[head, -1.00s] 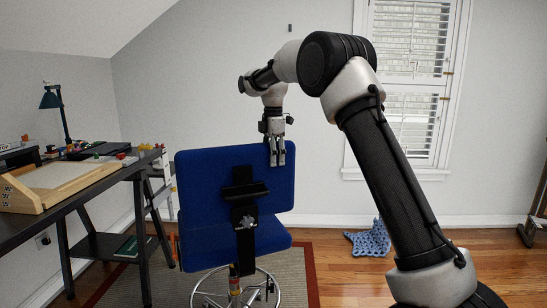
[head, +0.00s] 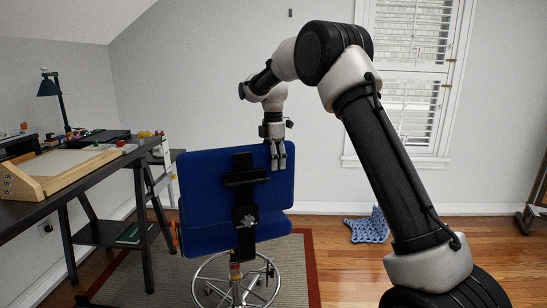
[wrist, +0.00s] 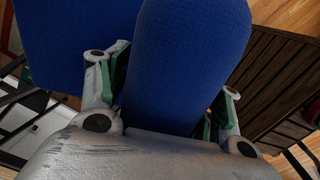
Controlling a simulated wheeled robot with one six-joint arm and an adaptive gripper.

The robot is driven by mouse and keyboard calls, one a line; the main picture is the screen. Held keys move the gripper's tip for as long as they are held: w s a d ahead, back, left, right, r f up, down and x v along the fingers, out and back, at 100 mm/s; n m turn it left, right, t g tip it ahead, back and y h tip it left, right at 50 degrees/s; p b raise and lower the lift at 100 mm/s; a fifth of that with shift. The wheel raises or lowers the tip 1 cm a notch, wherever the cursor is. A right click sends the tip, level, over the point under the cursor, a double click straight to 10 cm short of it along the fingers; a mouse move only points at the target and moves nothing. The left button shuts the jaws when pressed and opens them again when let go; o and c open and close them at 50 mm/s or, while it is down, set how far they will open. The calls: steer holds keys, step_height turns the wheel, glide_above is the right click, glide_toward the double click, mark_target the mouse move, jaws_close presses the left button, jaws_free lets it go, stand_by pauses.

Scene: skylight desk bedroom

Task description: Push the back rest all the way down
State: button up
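The chair's blue back rest (head: 210,180) stands upright above the blue seat (head: 200,238), on a black upright bar (head: 244,215). Its lower edge overlaps the seat in the head view. My gripper (head: 278,165) points down at the right part of its top edge. In the wrist view the back rest (wrist: 185,60) lies between my spread fingers and reaches close to my palm. A narrow gap shows beside the right finger. Whether the pads touch the cloth is unclear.
A black desk (head: 100,178) with a lamp (head: 52,92) stands at the left. The chair's round chrome foot ring (head: 215,265) stands on a rug (head: 298,270).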

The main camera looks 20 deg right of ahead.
steer(key=shift+r, duration=0.3)
step_height(320, 180, up, 12)
steer(key=shift+f, duration=0.15)
stand_by(0.4)
steer(key=s+d+r+m+t, duration=0.1)
steer(key=s+d+r+m, duration=0.15)
steer(key=s, duration=0.45)
steer(key=s+d+r+m, duration=0.2)
steer(key=s+d+m, duration=0.1)
steer(key=s, duration=0.3)
steer(key=s+d+r+m+t, duration=0.1)
steer(key=s+d+r+m, duration=0.15)
steer(key=s, duration=0.45)
steer(key=s+d+f+m, duration=0.1)
steer(key=s+f+m, duration=0.2)
steer(key=s, duration=0.5)
steer(key=s+d+f+m+t, duration=0.1)
steer(key=s+f+m, duration=0.3)
steer(key=s, duration=0.4)
steer(key=s+d+f+m+t, duration=0.1)
steer(key=s+d+f+m, duration=0.2)
steer(key=s, duration=0.5)
step_height(320, 180, down, 2)
steer(key=shift+d+m, duration=0.15)
steer(key=shift+m, duration=0.55)
